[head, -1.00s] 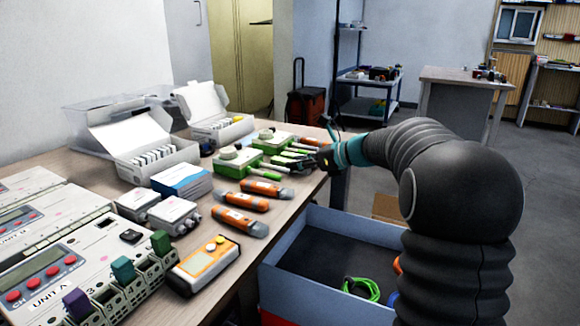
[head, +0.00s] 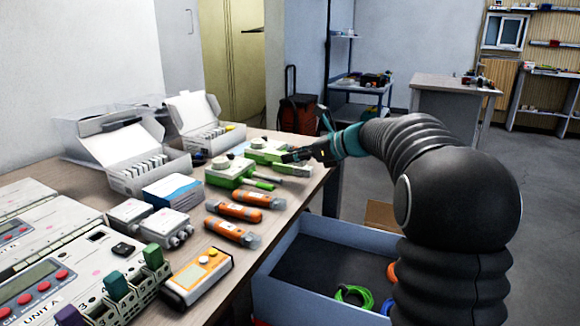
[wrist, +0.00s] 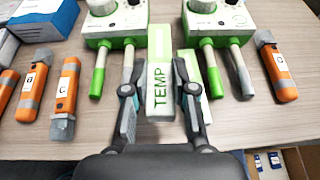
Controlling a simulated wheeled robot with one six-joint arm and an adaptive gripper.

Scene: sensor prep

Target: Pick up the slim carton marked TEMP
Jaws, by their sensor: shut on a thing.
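The slim carton marked TEMP (wrist: 158,80), white and green with green letters, lies between the two fingers of my gripper (wrist: 159,92) in the wrist view. My gripper is shut on it, with a finger along each long side. In the head view my gripper (head: 299,154) is over the far right part of the table, and the carton is hard to tell from the green items there. The wrist view does not make clear whether the carton touches the table.
Two green-and-white testers (wrist: 115,20) (wrist: 213,18) with probes flank the carton closely. Orange sensors (wrist: 66,95) (wrist: 277,70) lie to both sides. White open boxes (head: 150,160) stand at the left. A blue-walled crate (head: 340,235) with green cable stands below the table's right edge.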

